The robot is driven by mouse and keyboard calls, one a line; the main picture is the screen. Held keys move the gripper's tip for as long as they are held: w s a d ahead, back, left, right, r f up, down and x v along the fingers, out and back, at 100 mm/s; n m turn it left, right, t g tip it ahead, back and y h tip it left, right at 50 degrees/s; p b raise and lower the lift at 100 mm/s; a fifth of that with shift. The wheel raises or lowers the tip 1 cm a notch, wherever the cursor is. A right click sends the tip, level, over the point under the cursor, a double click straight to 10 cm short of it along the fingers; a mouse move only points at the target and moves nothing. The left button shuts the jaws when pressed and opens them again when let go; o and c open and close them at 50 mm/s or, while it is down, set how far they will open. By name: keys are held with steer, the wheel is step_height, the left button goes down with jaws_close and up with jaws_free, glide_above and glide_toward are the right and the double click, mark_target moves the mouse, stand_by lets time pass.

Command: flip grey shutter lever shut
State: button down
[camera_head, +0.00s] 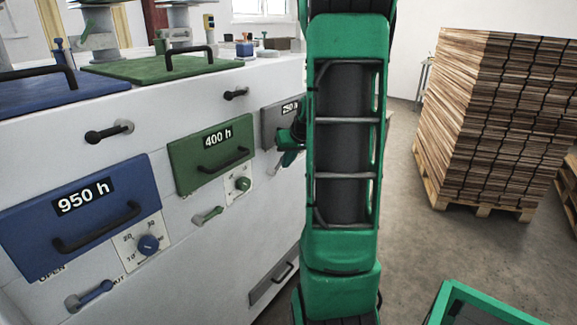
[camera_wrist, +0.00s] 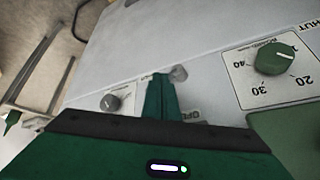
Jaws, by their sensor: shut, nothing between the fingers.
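My gripper (camera_wrist: 160,85) is shut and empty, its green fingers together in the wrist view. A small grey rounded piece (camera_wrist: 178,74), seemingly part of the grey shutter lever, shows right beside the fingertips. I cannot tell whether they touch, and the fingers hide the rest of it. Part of a label shows beside the fingers. The grey knob (camera_wrist: 112,102) on its white dial plate is left of the fingers. In the head view my gripper (camera_head: 288,150) is partly behind my arm, in front of the grey "250 h" panel (camera_head: 270,127). The grey lever is hidden there.
The green lever (camera_head: 207,216), green "400 h" panel (camera_head: 195,158), blue lever (camera_head: 90,295) and blue "950 h" panel (camera_head: 35,235) are on the white machine front. The green knob (camera_wrist: 275,58) is right of my fingers. Stacked wood (camera_head: 490,120) stands right, with bare floor between.

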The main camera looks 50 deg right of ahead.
steer(key=s+d+f+m+t+y, duration=0.3)
steer(key=f+m, duration=0.4)
steer(key=m, duration=0.6)
steer(key=shift+s+d+r+m+t+h, duration=0.55)
steer(key=shift+m+t, duration=0.3)
steer(key=shift+m, duration=1)
steer(key=shift+s+d+r+m+t+h, duration=0.4)
steer(key=shift+s+m+t, duration=0.45)
steer(key=shift+m, duration=0.95)
steer(key=shift+s+d+r+m+t+h, duration=0.4)
steer(key=shift+s+m+t+h, duration=0.4)
steer(key=shift+m, duration=1.05)
steer(key=shift+w, duration=0.25)
steer(key=w, duration=0.9)
steer(key=shift+w+a, duration=0.15)
steer(key=shift+a, duration=0.25)
steer(key=shift+d, duration=0.1)
